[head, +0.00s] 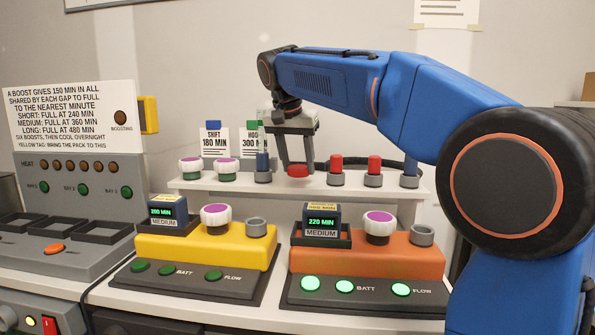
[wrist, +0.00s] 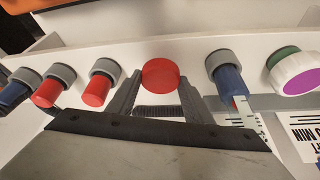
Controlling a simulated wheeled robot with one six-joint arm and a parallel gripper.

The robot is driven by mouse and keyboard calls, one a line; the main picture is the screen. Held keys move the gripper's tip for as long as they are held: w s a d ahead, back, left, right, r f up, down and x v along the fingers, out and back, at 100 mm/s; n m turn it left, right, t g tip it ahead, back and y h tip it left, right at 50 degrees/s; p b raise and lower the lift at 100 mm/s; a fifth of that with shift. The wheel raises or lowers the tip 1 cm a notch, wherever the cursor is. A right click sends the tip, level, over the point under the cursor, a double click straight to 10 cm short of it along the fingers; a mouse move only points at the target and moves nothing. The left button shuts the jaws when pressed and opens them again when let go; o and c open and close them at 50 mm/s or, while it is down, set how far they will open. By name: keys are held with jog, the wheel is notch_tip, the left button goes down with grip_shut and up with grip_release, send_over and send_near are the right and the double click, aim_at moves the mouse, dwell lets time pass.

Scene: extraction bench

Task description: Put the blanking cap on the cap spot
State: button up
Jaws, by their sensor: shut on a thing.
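My gripper (head: 297,166) hangs over the white shelf and is shut on a short round red cap, which I take to be the blanking cap (head: 298,171). In the wrist view the red cap (wrist: 160,73) sits between the two fingertips (wrist: 158,80), its flat round face towards the camera. The cap is at the shelf, in the gap between the holder with a blue piece and the first holder with a red piece. I cannot tell whether it touches the shelf. No marked cap spot can be made out.
On the shelf (head: 228,185), grey holders with a blue piece (head: 263,163) and red pieces (head: 336,163) flank the gripper closely. White-and-purple knobs (head: 190,167) stand at left. In front are a yellow unit (head: 180,251) and an orange unit (head: 390,263), each with an empty-looking grey ring (head: 422,236).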

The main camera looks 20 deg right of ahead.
jog(key=shift+f, duration=1)
jog(key=shift+f, duration=0.15)
jog(key=o, duration=1.1)
jog(key=shift+o, duration=0.2)
jog(key=v, duration=1.2)
